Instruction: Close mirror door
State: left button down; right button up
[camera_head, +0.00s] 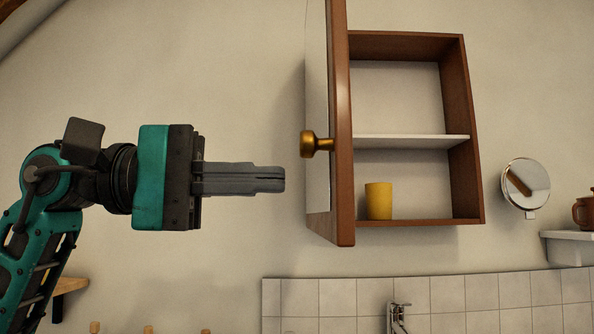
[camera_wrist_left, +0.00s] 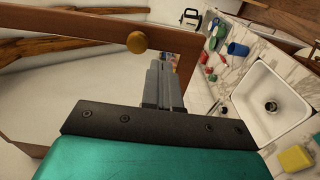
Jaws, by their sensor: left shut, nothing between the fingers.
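The mirror door (camera_head: 342,120) of the wooden wall cabinet (camera_head: 475,140) stands wide open, swung out from the cabinet's left side and seen nearly edge-on. Its round brass knob (camera_head: 316,144) is on the door's left face. My left gripper (camera_head: 284,180) is shut and empty, left of the door and a little below the knob, pointing right. In the left wrist view the door frame (camera_wrist_left: 90,32) with its knob (camera_wrist_left: 137,42) crosses beyond the fingers (camera_wrist_left: 165,70). I cannot tell whether the fingertips touch the door. My right gripper is not in view.
A yellow cup (camera_head: 379,200) stands on the cabinet's bottom, under a white shelf (camera_head: 410,142). A faucet (camera_head: 397,315) is below. A white sink (camera_wrist_left: 270,103) and counter clutter show in the wrist view.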

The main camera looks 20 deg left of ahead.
aim_at(330, 181)
pick_arm(q)
jog(key=shift+x, duration=2.05)
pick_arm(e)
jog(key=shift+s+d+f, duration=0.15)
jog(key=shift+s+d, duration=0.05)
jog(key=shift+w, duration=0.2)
